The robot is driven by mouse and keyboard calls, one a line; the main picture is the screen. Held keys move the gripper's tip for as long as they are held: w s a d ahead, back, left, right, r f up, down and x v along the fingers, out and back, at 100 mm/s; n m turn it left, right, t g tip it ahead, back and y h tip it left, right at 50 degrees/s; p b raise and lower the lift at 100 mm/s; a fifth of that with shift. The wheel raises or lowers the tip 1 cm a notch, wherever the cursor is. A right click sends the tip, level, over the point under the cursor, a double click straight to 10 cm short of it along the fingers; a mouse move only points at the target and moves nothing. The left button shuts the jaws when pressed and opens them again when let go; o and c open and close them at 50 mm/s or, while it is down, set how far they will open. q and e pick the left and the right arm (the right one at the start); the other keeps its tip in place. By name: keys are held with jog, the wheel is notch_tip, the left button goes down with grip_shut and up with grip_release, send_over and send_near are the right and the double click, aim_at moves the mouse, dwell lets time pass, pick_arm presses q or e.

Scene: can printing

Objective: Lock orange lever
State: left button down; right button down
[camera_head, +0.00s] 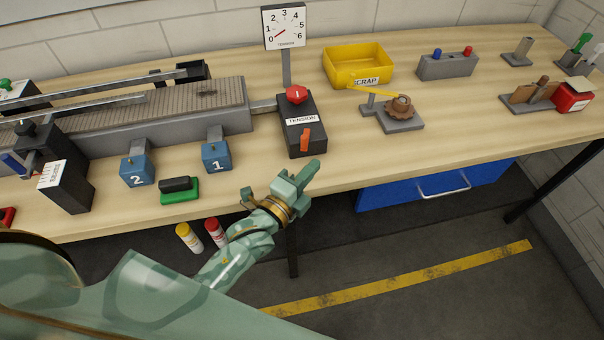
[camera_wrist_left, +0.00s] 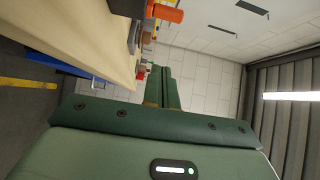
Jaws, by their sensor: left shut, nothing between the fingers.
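The orange lever (camera_head: 305,140) stands on the front of the black box labelled TENSION (camera_head: 301,122), below its red knob (camera_head: 296,94). What looks like the same orange lever (camera_wrist_left: 167,14) shows at the top of the left wrist view. My left gripper (camera_head: 306,174) is shut and empty, just in front of the box and to the near side of the lever, apart from it in the head view. Its two green fingers (camera_wrist_left: 163,82) lie together in the left wrist view. My right gripper is not in view.
A dial gauge (camera_head: 284,26) rises behind the box, its red needle near the low end. Blue blocks 1 (camera_head: 216,156) and 2 (camera_head: 137,170) stand left along the table edge. A yellow scrap bin (camera_head: 357,64) and a small brown wheel on a stand (camera_head: 400,108) are right.

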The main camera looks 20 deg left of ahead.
aim_at(306, 150)
pick_arm(q)
jog(key=x, duration=0.6)
jog(key=shift+f+b, duration=0.1)
jog(key=shift+b, duration=0.25)
jog(key=shift+s+a, duration=0.15)
jog(key=shift+a, duration=0.85)
jog(key=shift+s+a, duration=0.1)
jog(key=shift+a, duration=0.95)
jog(key=shift+a, duration=0.1)
